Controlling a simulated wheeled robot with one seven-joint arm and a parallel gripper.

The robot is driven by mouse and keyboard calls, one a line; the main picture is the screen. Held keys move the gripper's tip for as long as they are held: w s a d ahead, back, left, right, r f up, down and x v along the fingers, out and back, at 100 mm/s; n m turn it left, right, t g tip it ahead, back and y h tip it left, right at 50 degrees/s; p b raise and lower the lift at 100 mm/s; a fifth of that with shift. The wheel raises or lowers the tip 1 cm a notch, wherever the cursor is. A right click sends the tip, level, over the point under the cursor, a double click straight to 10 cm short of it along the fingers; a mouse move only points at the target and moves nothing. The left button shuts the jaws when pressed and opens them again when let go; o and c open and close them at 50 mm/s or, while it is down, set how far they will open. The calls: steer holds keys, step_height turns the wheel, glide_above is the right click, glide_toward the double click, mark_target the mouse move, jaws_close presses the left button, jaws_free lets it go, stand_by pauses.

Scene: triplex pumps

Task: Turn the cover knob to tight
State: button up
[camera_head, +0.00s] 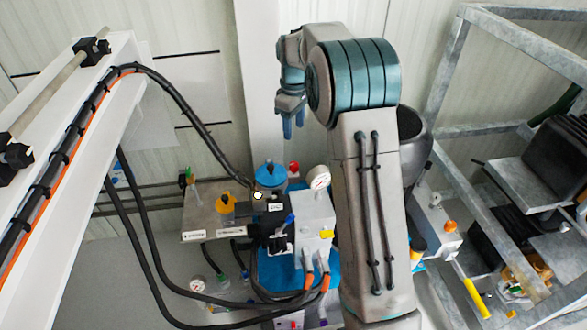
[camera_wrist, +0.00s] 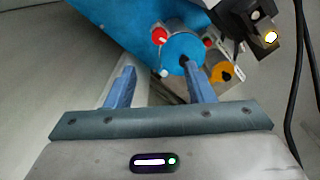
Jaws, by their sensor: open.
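A round blue cap (camera_head: 270,172) tops a grey cylinder on the pump unit in the head view. It also shows in the wrist view (camera_wrist: 182,50), beyond my fingertips. A red knob (camera_wrist: 159,36) sits at its left edge, with another red part at its right and a small white one below. An orange-yellow knob (camera_head: 225,204) is to the left of the cap in the head view. I cannot tell which of these is the cover knob. My gripper (camera_head: 292,124) points down above the unit, open and empty. In the wrist view (camera_wrist: 161,69) its fingers are apart, touching nothing clearly.
A pressure gauge (camera_head: 318,177) stands right of the cap. Black hoses (camera_head: 195,118) loop at the left, beside a white beam (camera_head: 88,122). A grey metal frame (camera_head: 450,75) stands at the right. The pale wall is close behind.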

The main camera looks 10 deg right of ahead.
mark_target(294, 164)
step_height(294, 164, down, 14)
steer(key=b, duration=0.3)
steer(key=shift+w, duration=0.1)
steer(key=c, duration=1)
